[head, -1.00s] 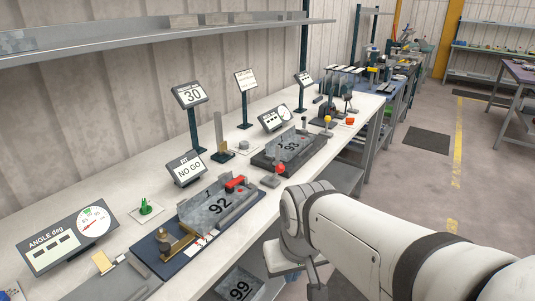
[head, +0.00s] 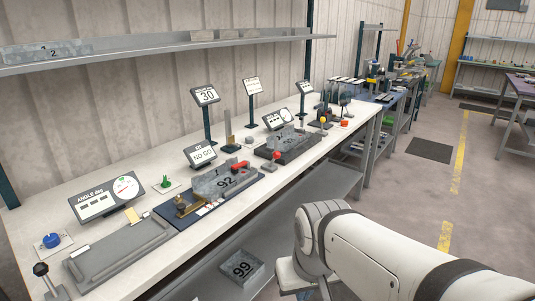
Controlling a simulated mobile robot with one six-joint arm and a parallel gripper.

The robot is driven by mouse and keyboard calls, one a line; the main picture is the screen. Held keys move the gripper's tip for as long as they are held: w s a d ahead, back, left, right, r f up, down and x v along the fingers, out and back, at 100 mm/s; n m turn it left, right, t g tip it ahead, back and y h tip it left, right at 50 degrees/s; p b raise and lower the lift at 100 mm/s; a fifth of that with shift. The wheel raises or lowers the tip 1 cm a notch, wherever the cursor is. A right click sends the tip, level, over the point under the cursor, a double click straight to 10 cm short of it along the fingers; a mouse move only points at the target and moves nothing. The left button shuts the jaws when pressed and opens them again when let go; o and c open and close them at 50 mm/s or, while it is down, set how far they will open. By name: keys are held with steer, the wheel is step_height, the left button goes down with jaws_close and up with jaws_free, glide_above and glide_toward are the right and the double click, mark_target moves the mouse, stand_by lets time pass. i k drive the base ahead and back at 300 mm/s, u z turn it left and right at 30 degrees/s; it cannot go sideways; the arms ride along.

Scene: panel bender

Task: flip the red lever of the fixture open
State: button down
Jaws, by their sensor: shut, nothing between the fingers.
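The fixture (head: 259,179) is a dark blue base plate on the white bench, left of centre. It holds a grey metal part marked 92 (head: 208,187). The red lever (head: 238,166) is a short red handle lying low, nearly flat, at the far right end of that part. A brass-coloured block (head: 187,206) sits at the fixture's near left end. My white arm comes in from the lower right, and its bend stands in front of the bench, apart from the fixture. My gripper's fingers do not show.
A red ball-knob lever (head: 274,156) stands right of the fixture, beside a second dark fixture (head: 285,148) with a grey part. A NO GO display (head: 201,155) stands behind. A part marked 99 (head: 241,268) lies on the lower shelf. The floor at right is open.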

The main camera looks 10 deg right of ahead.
mark_target(276, 155)
steer(key=u, duration=0.15)
steer(key=i, duration=0.9)
steer(key=z, duration=0.05)
